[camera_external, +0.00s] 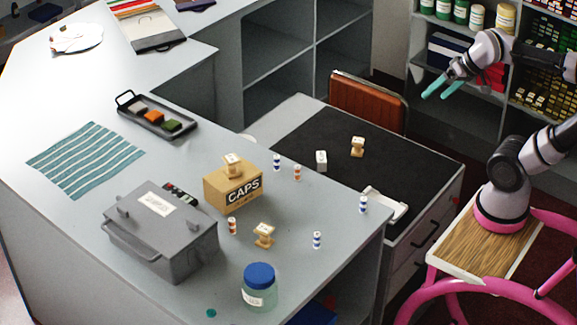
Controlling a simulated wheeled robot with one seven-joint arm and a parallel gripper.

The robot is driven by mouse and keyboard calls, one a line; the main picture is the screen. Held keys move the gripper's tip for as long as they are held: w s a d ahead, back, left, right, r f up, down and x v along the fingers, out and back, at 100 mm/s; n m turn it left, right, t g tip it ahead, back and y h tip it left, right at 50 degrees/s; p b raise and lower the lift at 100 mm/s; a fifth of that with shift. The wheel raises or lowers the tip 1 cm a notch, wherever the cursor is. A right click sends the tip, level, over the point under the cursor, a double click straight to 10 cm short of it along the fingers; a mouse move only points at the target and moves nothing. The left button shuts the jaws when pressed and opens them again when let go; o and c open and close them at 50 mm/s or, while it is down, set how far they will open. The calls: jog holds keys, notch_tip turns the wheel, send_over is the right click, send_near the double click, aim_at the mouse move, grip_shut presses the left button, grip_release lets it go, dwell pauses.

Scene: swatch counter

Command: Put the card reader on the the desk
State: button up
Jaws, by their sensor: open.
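A small dark device with pale and coloured keys (180,193), which looks like the card reader, lies on the grey counter (215,107). It is just behind the grey metal box, which hides part of it. The desk (428,181) is lower, to the right of the counter, with a black mat (305,133) on its top. My gripper (433,90) is at the upper right, its teal fingers apart and empty. It is above and beyond the desk's far right side, well away from the dark device.
The grey metal box (155,232), a CAPS box (232,190) and a blue-lidded jar (259,288) crowd the device's surroundings. Several small striped cylinders stand nearby. A wooden stamp (357,147), a white block (321,161) and a white item (386,204) occupy the desk. An orange chair (368,100) stands behind it.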

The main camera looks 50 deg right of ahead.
jog(key=w+a+r, duration=0.3)
jog(key=w+r, duration=0.5)
jog(key=w, duration=0.5)
jog(key=w+a+r, duration=0.2)
jog(key=w+r, duration=0.5)
jog(key=w, duration=0.5)
jog(key=w+a+f+n+t+h, duration=0.1)
jog(key=w+a+f, duration=0.1)
jog(key=w+a, duration=0.95)
jog(key=w+a+f+n+t+h, duration=0.1)
jog(key=w+a+f+n, duration=0.1)
jog(key=w+a, duration=0.95)
jog(key=a+f+n+t, duration=0.1)
jog(key=a+f, duration=0.3)
jog(key=a, duration=0.5)
jog(key=a+f, duration=0.4)
jog(key=a, duration=0.6)
send_near(178, 195)
jog(key=shift+w+a+f, duration=0.25)
jog(key=shift+w+f, duration=0.05)
jog(key=shift+w, duration=0.2)
jog(key=shift+w+a+f, duration=0.25)
jog(key=shift+w+f, duration=0.1)
jog(key=shift+w, duration=0.2)
jog(key=shift+x, duration=2.25)
jog(key=shift+w+f, duration=0.35)
jog(key=shift+w, duration=0.1)
jog(key=shift+w+f, duration=0.15)
jog(key=shift+w, duration=0.1)
